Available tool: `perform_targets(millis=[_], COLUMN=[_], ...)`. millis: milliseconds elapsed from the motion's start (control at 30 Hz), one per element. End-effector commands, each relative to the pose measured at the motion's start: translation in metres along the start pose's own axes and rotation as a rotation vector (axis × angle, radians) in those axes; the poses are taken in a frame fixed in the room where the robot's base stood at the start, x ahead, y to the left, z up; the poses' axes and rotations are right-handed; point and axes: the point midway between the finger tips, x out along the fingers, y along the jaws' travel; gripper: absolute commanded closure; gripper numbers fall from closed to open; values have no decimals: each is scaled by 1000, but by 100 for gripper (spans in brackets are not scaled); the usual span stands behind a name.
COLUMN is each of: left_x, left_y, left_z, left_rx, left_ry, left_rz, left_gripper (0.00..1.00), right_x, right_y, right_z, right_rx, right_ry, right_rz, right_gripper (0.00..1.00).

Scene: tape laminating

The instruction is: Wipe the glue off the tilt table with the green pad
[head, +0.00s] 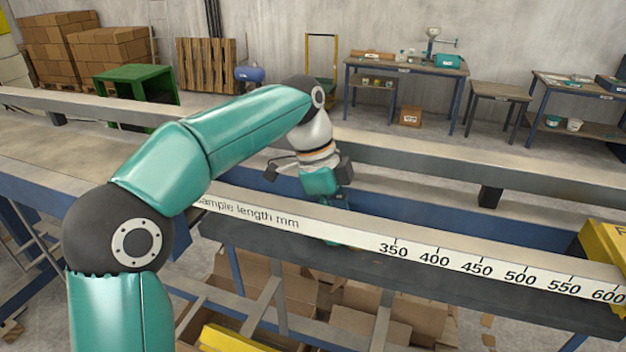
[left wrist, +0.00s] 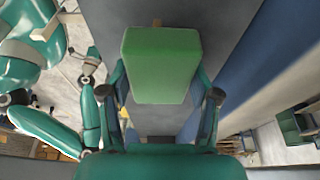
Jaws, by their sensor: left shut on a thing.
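My left gripper (head: 335,212) reaches over the long bench from the left and points down behind the ruler strip. In the left wrist view its two fingers (left wrist: 160,95) are shut on the green pad (left wrist: 160,65), one on each side. The pad is a plain green block. A grey surface (left wrist: 210,25) lies beyond it, probably the tilt table; I cannot tell whether the pad touches it. A small tan spot shows just past the pad's far edge; I cannot tell if it is glue. In the head view the pad cannot be made out clearly.
The ruler strip (head: 450,264) runs along the bench's front edge. A yellow block (head: 606,252) stands at the right end. A pale rail (head: 420,158) runs behind. Cardboard boxes (head: 375,325) lie below the bench. Side tables (head: 405,66) stand at the back wall.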

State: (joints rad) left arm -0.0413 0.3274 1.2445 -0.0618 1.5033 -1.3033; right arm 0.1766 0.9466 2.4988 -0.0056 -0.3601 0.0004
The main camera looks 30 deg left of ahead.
Motion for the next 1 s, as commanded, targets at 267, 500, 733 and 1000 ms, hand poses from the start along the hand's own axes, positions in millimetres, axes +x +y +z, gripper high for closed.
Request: perform_targets(millis=[267,500,733,1000], left_x=[-6,-19,-36,-60], left_y=[-6,-9,-9,-8], left_z=[18,24,20,19], left_rx=[8,14,11,0], left_ry=[0,0,1,1], left_rz=[3,5,1,-3], left_gripper=[66,66,66,66], right_x=[-10,-26,-37,-39], right_y=[-3,-9,-13,-14], right_z=[0,0,0,0], right_rx=[0,0,0,0], right_ry=[0,0,0,0], right_rz=[0,0,0,0], right_gripper=[21,21,21,21])
